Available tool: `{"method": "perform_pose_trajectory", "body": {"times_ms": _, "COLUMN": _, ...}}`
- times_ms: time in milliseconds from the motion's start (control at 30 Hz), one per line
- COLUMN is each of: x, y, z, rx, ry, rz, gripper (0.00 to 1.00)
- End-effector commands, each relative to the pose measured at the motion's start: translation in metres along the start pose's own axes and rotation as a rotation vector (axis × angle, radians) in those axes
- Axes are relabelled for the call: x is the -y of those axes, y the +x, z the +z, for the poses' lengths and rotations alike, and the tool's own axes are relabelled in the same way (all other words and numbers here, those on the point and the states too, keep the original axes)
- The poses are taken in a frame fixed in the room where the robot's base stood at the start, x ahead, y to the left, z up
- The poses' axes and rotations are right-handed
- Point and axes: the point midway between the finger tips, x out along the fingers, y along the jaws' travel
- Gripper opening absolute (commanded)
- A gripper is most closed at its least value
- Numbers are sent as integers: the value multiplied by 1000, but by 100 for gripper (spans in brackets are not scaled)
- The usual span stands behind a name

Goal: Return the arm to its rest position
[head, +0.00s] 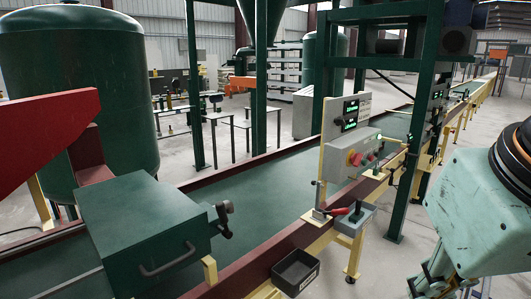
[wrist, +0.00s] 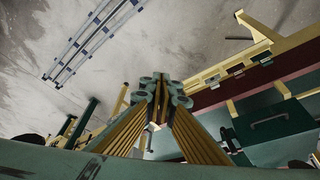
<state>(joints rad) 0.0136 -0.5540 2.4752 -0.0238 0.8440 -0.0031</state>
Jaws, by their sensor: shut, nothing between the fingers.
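My gripper (wrist: 162,84) shows in the middle of the wrist view, with its fingertips together and nothing between them. It is in free air above the grey concrete floor and touches nothing that I can see. In the head view, a pale green part of my arm (head: 480,215) stands at the right edge, to the right of the conveyor line. The lower end of the arm is partly cut off by the bottom edge there.
A conveyor with a green belt (head: 245,195) runs from lower left to far right. A blue-white rack or ladder (wrist: 90,40) lies in the wrist view.

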Motion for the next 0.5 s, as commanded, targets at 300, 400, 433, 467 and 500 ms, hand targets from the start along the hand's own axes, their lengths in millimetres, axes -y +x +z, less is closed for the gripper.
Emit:
{"method": "perform_pose_trajectory", "body": {"times_ms": 300, "x": 9, "y": -3, "z": 35, "rx": 33, "ry": 5, "rz": -21, "gripper": 0}}
{"method": "perform_pose_trajectory", "body": {"times_ms": 400, "x": 10, "y": -4, "z": 36, "rx": 34, "ry": 5, "rz": -22, "gripper": 0}}
{"method": "perform_pose_trajectory", "body": {"times_ms": 433, "x": 10, "y": -4, "z": 36, "rx": 34, "ry": 5, "rz": -22, "gripper": 0}}
{"method": "perform_pose_trajectory", "body": {"times_ms": 467, "x": 10, "y": -4, "z": 36, "rx": 34, "ry": 5, "rz": -22, "gripper": 0}}
{"method": "perform_pose_trajectory", "body": {"times_ms": 500, "x": 10, "y": -4, "z": 36, "rx": 34, "ry": 5, "rz": -22, "gripper": 0}}
